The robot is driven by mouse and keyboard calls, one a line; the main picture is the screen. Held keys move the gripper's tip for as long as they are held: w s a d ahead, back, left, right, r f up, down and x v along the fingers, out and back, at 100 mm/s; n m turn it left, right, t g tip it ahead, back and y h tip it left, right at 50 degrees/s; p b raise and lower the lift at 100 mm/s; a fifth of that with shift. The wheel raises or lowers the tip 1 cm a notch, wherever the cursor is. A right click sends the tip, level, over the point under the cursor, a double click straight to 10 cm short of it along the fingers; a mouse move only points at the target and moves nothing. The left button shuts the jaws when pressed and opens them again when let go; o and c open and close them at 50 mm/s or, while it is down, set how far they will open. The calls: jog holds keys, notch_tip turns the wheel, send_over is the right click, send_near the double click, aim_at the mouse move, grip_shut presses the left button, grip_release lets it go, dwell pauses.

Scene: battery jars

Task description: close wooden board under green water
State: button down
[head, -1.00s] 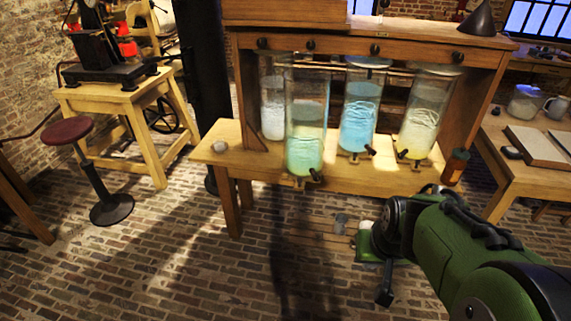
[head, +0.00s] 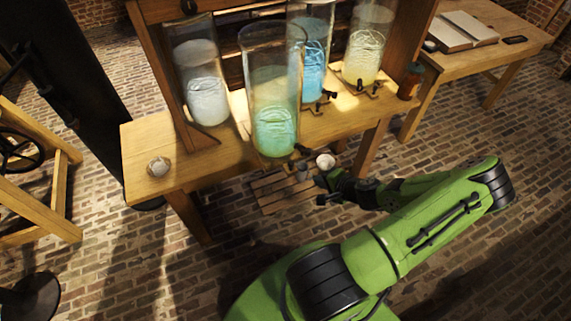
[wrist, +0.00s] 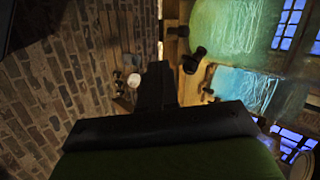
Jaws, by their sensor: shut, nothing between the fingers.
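The tall glass jar of green water (head: 274,128) stands at the front edge of the wooden bench. The small wooden board (head: 289,158) under it juts past the bench edge and carries a black tap. In the wrist view the jar (wrist: 235,25) is at the upper right, with a black tap (wrist: 192,62) beside my gripper. My gripper (head: 323,188) is shut and empty, low in front of the bench, right of and below the board. In the wrist view my gripper (wrist: 157,75) covers the middle. I cannot tell whether it touches the tap or board.
Jars of clear (head: 205,100), blue (head: 314,55) and yellow (head: 364,62) liquid stand on the same bench (head: 140,148). A brown bottle (head: 411,82) stands at its right end. A slatted wooden platform (head: 278,192) lies on the brick floor below. A white cup-like thing (head: 325,161) is near my gripper.

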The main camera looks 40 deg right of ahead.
send_near(293, 168)
notch_tip(293, 168, down, 3)
jog(key=w, duration=0.2)
jog(key=w+f, duration=0.1)
jog(key=w, duration=0.1)
jog(key=shift+w+b, duration=0.15)
jog(key=shift+b, duration=0.15)
jog(key=shift+w+d, duration=0.1)
